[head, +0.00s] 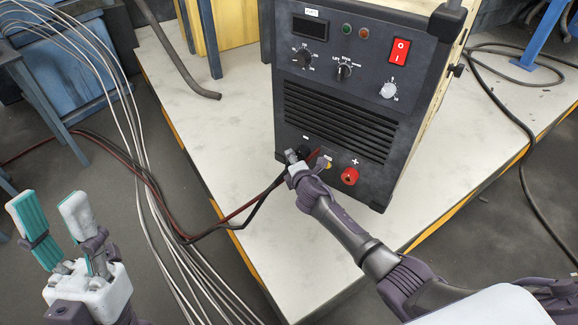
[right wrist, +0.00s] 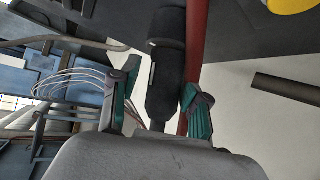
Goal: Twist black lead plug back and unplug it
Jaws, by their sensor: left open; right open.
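The black lead plug (right wrist: 165,75) points up toward the dark machine front in the right wrist view. My right gripper (right wrist: 160,98) is open, with one teal-padded finger on each side of the plug. The right finger is very close to it; I cannot tell whether they touch. A gap shows at the left finger. In the head view my right gripper (head: 296,161) is at the minus socket of the welding machine (head: 345,85) and hides most of the plug. My left gripper (head: 55,225) is open and empty at lower left, away from the machine.
A red lead (right wrist: 195,50) runs close beside the plug. A red plus socket (head: 350,176) sits to its right. Dark and red cables (head: 215,228) hang off the white platform (head: 185,110). Several thin pale wires (head: 135,140) pass near my left gripper.

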